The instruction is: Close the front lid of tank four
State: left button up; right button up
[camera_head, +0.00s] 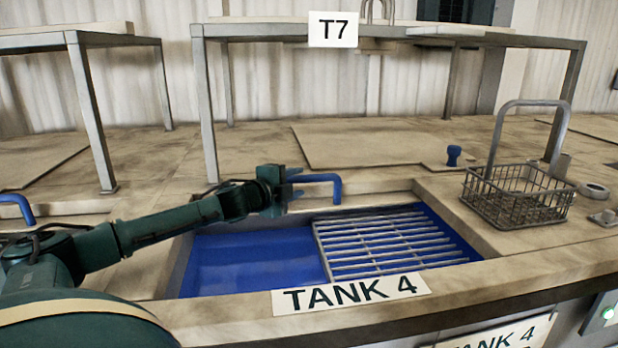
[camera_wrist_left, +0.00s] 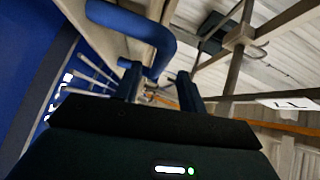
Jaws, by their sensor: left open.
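Tank four (camera_head: 255,262) is open at the front, showing its blue inside and a slatted metal rack (camera_head: 385,243) in its right part. A bent blue handle (camera_head: 325,179) stands at the tank's back edge; the lid panel itself is hard to make out. My left gripper (camera_head: 292,187) is open and empty, at the left end of this handle. In the left wrist view the blue handle (camera_wrist_left: 150,28) curves down close to the fingers (camera_wrist_left: 158,88). I cannot tell whether they touch it. My right gripper is not in view.
A wire basket (camera_head: 520,205) with a tall hoop handle stands right of the tank. A small blue knob (camera_head: 454,155) sits behind. A metal-legged stand (camera_head: 205,110) marked T7 rises behind the tank. Another blue handle (camera_head: 20,205) is at far left.

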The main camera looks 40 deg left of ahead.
aim_at(305, 180)
pick_arm(q)
jog(key=shift+w+d+r, duration=0.1)
jog(key=shift+w+r, duration=0.1)
jog(key=shift+w, duration=0.2)
jog(key=shift+w+p, duration=0.35)
jog(key=shift+p, duration=0.1)
jog(key=shift+w+a+f+p, duration=0.1)
jog(key=shift+w+f+p, duration=0.15)
jog(key=shift+w, duration=0.45)
jog(key=shift+w+a+f+p, duration=0.1)
jog(key=shift+w+p, duration=0.3)
jog(key=shift+w, duration=0.35)
jog(key=shift+w+a+f+p, duration=0.1)
jog(key=shift+w+f+p, duration=0.15)
jog(key=shift+w, duration=0.45)
grip_shut()
